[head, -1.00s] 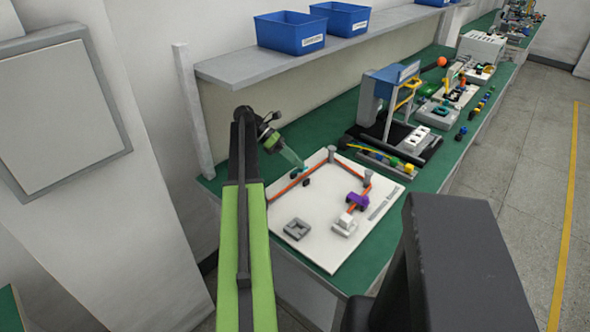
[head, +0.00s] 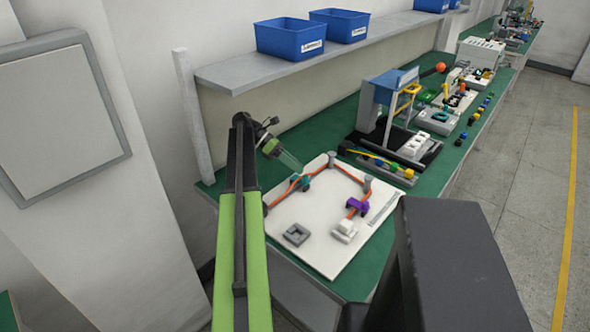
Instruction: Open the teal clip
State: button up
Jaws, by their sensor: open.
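The teal clip (head: 304,182) sits on the white board near its far left edge, at the orange cable (head: 338,165). It is small here, and I cannot tell whether it is open or shut. My gripper (head: 298,168) is open, with its pale see-through fingers pointing down to the right. Its fingertips are just above and beside the teal clip, and nothing shows between them. A purple clip (head: 357,207) sits on the cable's right-hand run.
The white board (head: 310,238) lies on the green bench and also carries a grey square block (head: 297,234) and a white connector (head: 345,230). A blue-topped fixture (head: 390,90) stands behind to the right. A shelf with blue bins (head: 290,36) hangs above.

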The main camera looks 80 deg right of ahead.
aim_at(296, 178)
jog(key=shift+r, duration=0.1)
jog(key=s+a+r+p, duration=0.4)
jog(key=s+r+p, duration=0.6)
jog(key=p, duration=0.1)
jog(key=shift+s+a+r, duration=0.35)
jog(key=shift+r, duration=0.05)
